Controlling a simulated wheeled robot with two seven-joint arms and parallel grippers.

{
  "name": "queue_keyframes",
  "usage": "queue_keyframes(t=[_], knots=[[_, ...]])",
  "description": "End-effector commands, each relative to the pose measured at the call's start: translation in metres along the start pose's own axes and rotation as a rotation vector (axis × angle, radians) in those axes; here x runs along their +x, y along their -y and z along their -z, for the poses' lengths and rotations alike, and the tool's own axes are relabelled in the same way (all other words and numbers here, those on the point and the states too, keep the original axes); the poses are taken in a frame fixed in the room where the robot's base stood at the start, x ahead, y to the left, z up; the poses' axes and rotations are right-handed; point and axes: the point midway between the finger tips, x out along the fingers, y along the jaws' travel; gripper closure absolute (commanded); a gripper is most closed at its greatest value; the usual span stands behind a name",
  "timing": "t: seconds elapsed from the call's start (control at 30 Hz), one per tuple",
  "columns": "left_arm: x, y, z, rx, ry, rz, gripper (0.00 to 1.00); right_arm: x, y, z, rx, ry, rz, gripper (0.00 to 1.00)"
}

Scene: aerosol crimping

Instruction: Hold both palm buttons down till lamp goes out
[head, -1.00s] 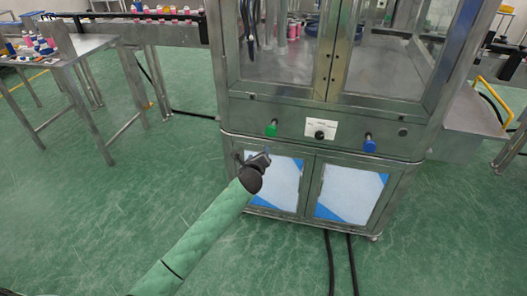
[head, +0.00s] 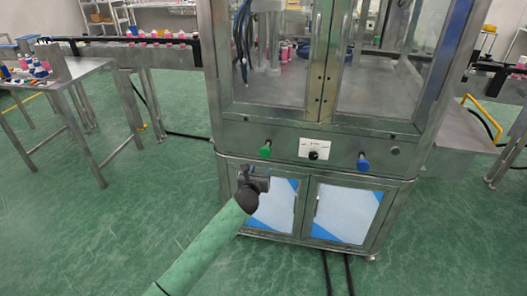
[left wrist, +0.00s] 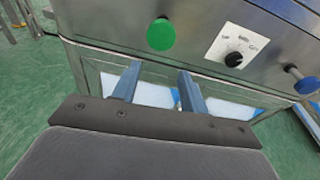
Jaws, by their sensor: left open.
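The green palm button (head: 265,150) is on the left of the steel machine's front panel, and the blue palm button (head: 363,162) is on the right. In the left wrist view the green button (left wrist: 160,34) is beyond the fingertips and the blue one (left wrist: 304,82) is at the right edge. My left gripper (head: 246,172) is open and empty, below the green button and apart from it. Its two fingers (left wrist: 157,80) are spread in the left wrist view. My right gripper is not in view. I cannot make out a lit lamp.
A dark selector knob (head: 314,155) on a white label sits between the buttons. Glazed doors (head: 265,80) are above the panel, white-and-blue cabinet doors (head: 343,212) below. A steel table (head: 60,80) with colored parts stands left. The green floor in front is clear.

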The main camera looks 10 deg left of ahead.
Motion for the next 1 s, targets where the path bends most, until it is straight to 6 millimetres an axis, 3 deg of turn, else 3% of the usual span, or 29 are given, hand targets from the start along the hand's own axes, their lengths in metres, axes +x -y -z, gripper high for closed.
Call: queue_keyframes(t=[0.5,1.0], knots=[[0.079,0.032,-0.003,-0.507,-0.351,-0.092,0.56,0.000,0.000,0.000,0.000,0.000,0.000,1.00],[0.117,0.052,-0.028,-0.912,-0.721,-0.352,0.56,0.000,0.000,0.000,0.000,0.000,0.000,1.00]])
